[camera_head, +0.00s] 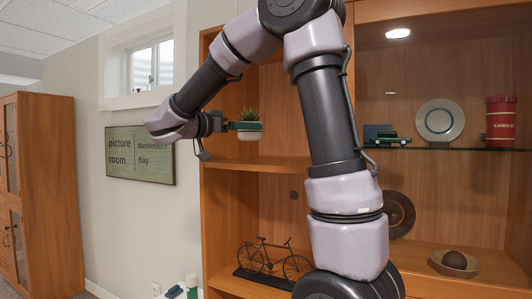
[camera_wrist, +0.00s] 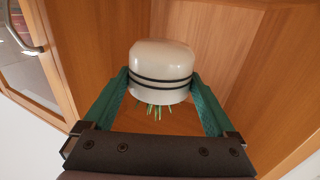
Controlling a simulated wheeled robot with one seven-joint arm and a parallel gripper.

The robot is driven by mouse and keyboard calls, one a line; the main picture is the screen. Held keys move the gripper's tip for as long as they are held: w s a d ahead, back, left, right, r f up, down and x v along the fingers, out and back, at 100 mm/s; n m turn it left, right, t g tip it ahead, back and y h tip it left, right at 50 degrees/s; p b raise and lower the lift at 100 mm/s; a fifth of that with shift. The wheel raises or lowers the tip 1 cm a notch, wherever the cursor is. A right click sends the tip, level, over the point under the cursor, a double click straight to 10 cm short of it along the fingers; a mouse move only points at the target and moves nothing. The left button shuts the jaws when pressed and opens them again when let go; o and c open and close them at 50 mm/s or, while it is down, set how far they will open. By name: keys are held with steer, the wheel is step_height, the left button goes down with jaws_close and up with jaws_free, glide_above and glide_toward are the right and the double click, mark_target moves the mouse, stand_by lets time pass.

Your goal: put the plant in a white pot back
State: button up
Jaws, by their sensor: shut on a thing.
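The plant in a white pot (camera_head: 249,135) has spiky green leaves and is upright in the head view. My gripper (camera_head: 247,126) reaches it from the left, at the opening of the wooden bookcase (camera_head: 211,200). In the wrist view the white pot (camera_wrist: 160,62) has two dark bands and appears upside down, its leaves toward the picture's bottom. The green fingers of my gripper (camera_wrist: 160,92) are shut on the pot's two sides. In the head view the pot appears a little above the wooden shelf (camera_head: 275,162). The finger hides part of the pot there.
The wooden shelf below the pot looks clear. A black bicycle model (camera_head: 275,261) stands on the lower shelf. To the right, a glass shelf holds a green toy car (camera_head: 388,140), a plate (camera_head: 440,121) and a red canister (camera_head: 500,122). A bowl (camera_head: 453,264) sits lower right.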

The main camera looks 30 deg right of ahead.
steer(key=w+d, duration=0.8)
steer(key=d, duration=0.2)
steer(key=f, duration=0.6)
steer(key=shift+w+d+f, duration=0.15)
steer(key=shift+d+f, duration=0.15)
steer(key=shift+d, duration=0.05)
steer(key=shift+w+d+f, duration=0.15)
steer(key=shift+d, duration=0.05)
steer(key=shift+f, duration=0.1)
steer(key=o, duration=1.5)
